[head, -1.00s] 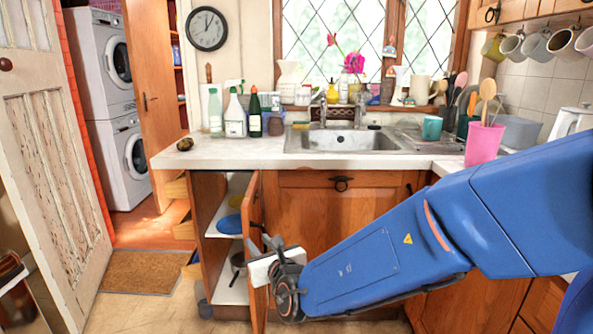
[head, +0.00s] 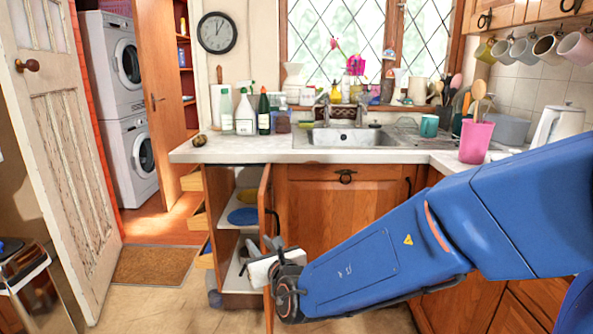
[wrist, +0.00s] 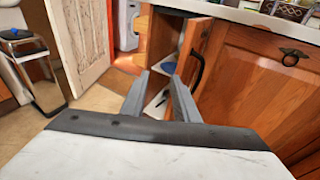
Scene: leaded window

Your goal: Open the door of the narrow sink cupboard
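The narrow sink cupboard's wooden door (head: 265,205) stands swung well out from the cabinet, nearly edge-on in the head view. Its dark bar handle (wrist: 197,70) shows on its outer face in the wrist view. Behind the door the cupboard's interior (head: 237,240) is exposed, with white shelves and a blue dish (head: 244,216). My gripper (head: 274,243) is low beside the door in the head view. In the wrist view my gripper (wrist: 157,80) has its fingers apart with nothing between them, and the handle lies to the right of the right finger. Whether a finger touches the door is unclear.
A wider cupboard front (head: 330,220) is closed to the right, under the sink counter (head: 260,150). A white panelled door (head: 65,150) and a metal bin (head: 25,285) stand at left. Floor around the doormat (head: 153,265) is clear.

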